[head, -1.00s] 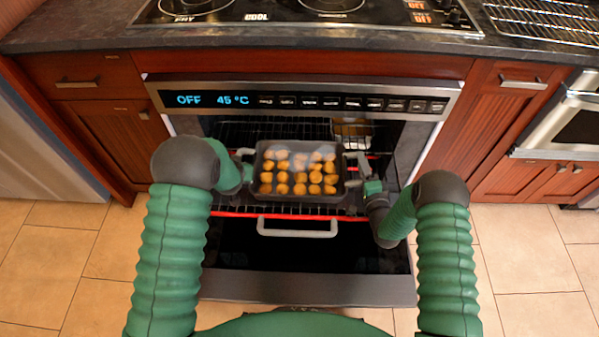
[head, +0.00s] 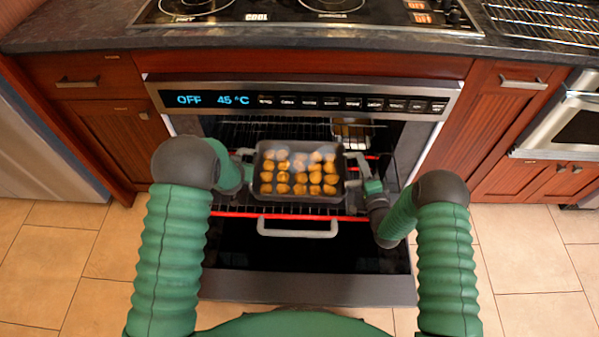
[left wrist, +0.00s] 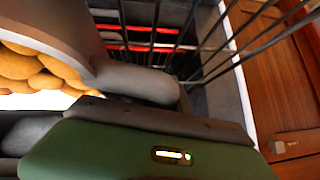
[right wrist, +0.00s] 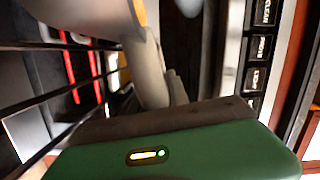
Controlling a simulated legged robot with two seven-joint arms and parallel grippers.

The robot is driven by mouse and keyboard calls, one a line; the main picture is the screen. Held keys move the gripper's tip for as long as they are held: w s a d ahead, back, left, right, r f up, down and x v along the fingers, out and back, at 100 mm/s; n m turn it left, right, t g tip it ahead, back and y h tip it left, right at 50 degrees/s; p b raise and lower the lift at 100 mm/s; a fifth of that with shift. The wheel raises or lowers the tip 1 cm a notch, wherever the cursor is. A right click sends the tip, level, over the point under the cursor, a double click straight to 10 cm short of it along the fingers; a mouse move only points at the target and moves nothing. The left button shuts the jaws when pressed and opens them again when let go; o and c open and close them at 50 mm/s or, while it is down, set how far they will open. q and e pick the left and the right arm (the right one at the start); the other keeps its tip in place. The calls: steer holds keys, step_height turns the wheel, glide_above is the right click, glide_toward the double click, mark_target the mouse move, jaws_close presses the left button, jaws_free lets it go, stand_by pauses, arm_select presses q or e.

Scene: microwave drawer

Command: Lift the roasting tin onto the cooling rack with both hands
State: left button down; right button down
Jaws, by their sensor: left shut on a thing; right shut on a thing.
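The roasting tin (head: 299,197) is a dark rectangular pan with rows of round golden-brown pieces in it. It is in the oven opening, over the wire oven rack, and looks about level. My left gripper (head: 246,168) is shut on the tin's left side and my right gripper (head: 356,168) is shut on its right side. In the left wrist view the tin's wall (left wrist: 75,30) and golden pieces show beside the fingers. In the right wrist view the tin's side (right wrist: 85,15) shows at the top. The cooling rack (head: 545,22) lies on the counter at the far right.
The oven door (head: 305,288) is open below the tin. The control panel (head: 300,101) overhangs the opening and reads OFF 45 °C. A second, smaller container (head: 352,132) is deeper in the oven. The stove top (head: 300,12) is on the counter (head: 100,30), left of the cooling rack.

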mark_target(237, 153)
steer(key=shift+s+f, duration=0.1)
steer(key=shift+f, duration=0.1)
stand_by(0.6)
